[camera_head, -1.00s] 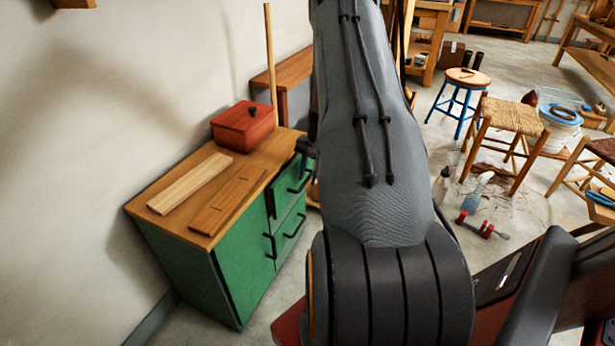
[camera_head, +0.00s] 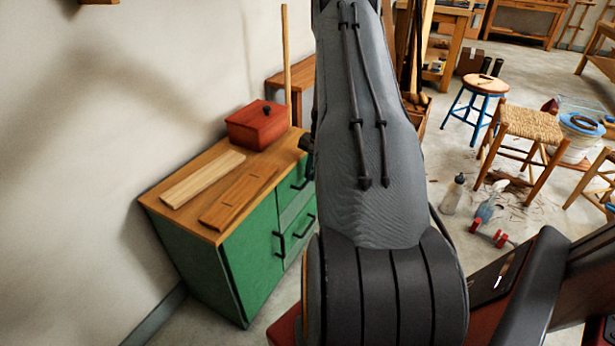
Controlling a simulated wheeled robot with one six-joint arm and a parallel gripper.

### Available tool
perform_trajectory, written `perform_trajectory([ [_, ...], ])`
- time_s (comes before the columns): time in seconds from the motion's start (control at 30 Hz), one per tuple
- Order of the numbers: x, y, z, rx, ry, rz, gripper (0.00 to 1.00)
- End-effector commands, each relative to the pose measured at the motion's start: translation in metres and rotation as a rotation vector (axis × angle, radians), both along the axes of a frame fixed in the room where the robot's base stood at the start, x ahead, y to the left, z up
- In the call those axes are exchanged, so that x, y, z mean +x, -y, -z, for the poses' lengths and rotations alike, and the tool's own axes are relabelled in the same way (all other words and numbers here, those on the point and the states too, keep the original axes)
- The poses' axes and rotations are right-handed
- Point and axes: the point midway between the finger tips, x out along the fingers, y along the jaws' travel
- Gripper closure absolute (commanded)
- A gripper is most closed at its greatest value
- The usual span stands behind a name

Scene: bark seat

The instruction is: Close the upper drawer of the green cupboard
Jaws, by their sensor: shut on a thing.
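The green cupboard (camera_head: 252,262) stands against the wall, left of centre, under a wooden top. Its upper drawer (camera_head: 288,190) has a dark bar handle (camera_head: 300,181) and sits just under the top, beside my arm. The drawer's right end is hidden behind my arm, and I cannot tell exactly how far it stands out. The lower handle (camera_head: 305,227) shows below it. A small dark part of my arm's far end shows at the right edge of the cupboard top, above the upper handle. My gripper's jaws are hidden behind my arm.
A red box (camera_head: 257,126) and two boards (camera_head: 203,180) lie on the cupboard top. A wooden bench stands behind. To the right are a blue-legged stool (camera_head: 484,84), a woven stool (camera_head: 528,122), bottles and a red dumbbell-like tool on the floor.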

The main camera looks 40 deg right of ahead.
Motion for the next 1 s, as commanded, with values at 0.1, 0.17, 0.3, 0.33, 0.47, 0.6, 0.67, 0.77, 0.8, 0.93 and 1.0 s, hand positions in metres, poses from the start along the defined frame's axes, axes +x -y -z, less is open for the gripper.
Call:
perform_trajectory([
  [0.1, 0.002, 0.000, 0.000, -0.001, 0.003, 0.000, 0.88],
  [0.17, 0.002, -0.001, 0.000, -0.001, 0.003, -0.001, 0.78],
  [0.3, 0.002, -0.001, 0.000, -0.002, 0.002, -0.001, 0.71],
  [0.33, 0.002, -0.001, 0.000, -0.002, 0.002, -0.001, 0.71],
  [0.47, 0.001, 0.000, 0.000, -0.002, 0.002, 0.000, 0.71],
  [0.6, 0.000, 0.001, -0.008, -0.001, 0.003, 0.000, 0.71],
  [0.67, -0.001, 0.001, -0.016, -0.002, 0.003, 0.001, 0.71],
  [0.77, -0.005, 0.002, -0.032, -0.003, 0.004, 0.001, 0.71],
  [0.8, -0.006, 0.003, -0.039, -0.003, 0.004, 0.001, 0.71],
  [0.93, -0.010, 0.003, -0.058, -0.002, 0.003, 0.000, 0.71],
  [1.0, -0.012, 0.004, -0.066, -0.003, 0.003, -0.001, 0.71],
])
